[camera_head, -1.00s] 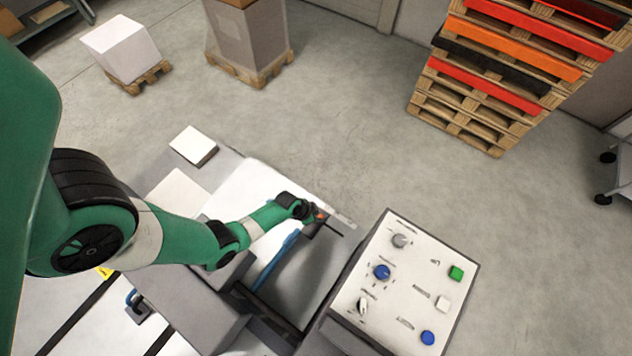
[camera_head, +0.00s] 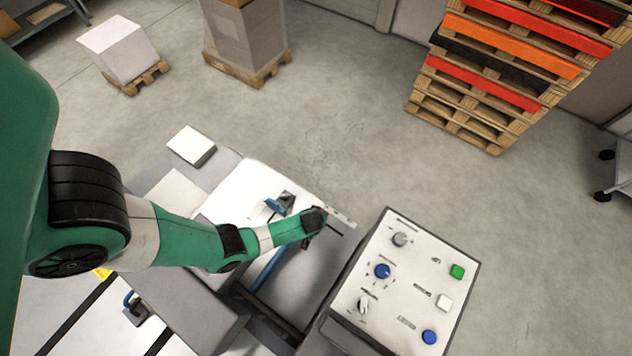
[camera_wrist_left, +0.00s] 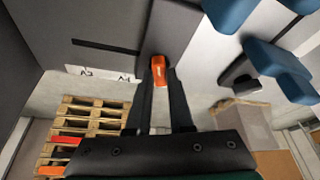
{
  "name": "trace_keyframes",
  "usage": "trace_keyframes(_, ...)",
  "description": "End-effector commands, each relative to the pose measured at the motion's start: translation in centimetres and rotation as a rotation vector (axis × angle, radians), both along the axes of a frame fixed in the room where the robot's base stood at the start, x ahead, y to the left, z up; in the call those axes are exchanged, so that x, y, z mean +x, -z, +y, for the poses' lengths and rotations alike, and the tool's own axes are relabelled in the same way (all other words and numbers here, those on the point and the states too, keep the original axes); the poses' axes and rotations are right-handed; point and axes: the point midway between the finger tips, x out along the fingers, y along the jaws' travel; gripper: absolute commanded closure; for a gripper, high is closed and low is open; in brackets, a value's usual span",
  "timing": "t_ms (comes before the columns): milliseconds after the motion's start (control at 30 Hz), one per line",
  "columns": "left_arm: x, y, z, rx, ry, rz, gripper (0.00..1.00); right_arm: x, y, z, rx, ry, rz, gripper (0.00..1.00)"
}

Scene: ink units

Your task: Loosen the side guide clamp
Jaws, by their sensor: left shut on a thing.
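An orange clamp lever (camera_wrist_left: 159,71) sits between the dark fingertips of my left gripper (camera_wrist_left: 160,82) in the left wrist view. The gripper is shut on it. In the head view my left gripper (camera_head: 313,236) is at the far right edge of the machine's white feed surface (camera_head: 243,186), left of the control panel. The wrist mostly hides the fingers and lever there. A blue part on a grey bracket (camera_head: 279,205) stands just left of the wrist. Several blue parts (camera_wrist_left: 262,57) show at the upper right in the wrist view. My right gripper is out of view.
The control panel (camera_head: 392,283) with knobs and buttons stands close on the right. A blue bar (camera_head: 268,270) runs beneath my forearm. A stack of pallets (camera_head: 470,105) and wrapped loads stand on the floor behind, with open floor between.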

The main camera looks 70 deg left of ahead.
Motion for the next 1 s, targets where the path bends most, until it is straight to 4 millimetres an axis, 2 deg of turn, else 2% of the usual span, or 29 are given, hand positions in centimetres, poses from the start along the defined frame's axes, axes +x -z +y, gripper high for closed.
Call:
trace_keyframes(300,0.1,0.0,-0.1,-0.001,-0.255,0.002,1.00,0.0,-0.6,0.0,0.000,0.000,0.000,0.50)
trace_keyframes(500,0.1,0.1,-0.1,-0.002,-0.358,0.002,1.00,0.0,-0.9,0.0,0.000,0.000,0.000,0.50)
trace_keyframes(1000,0.1,0.1,-0.1,-0.004,-0.427,0.000,1.00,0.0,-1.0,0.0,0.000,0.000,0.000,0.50)
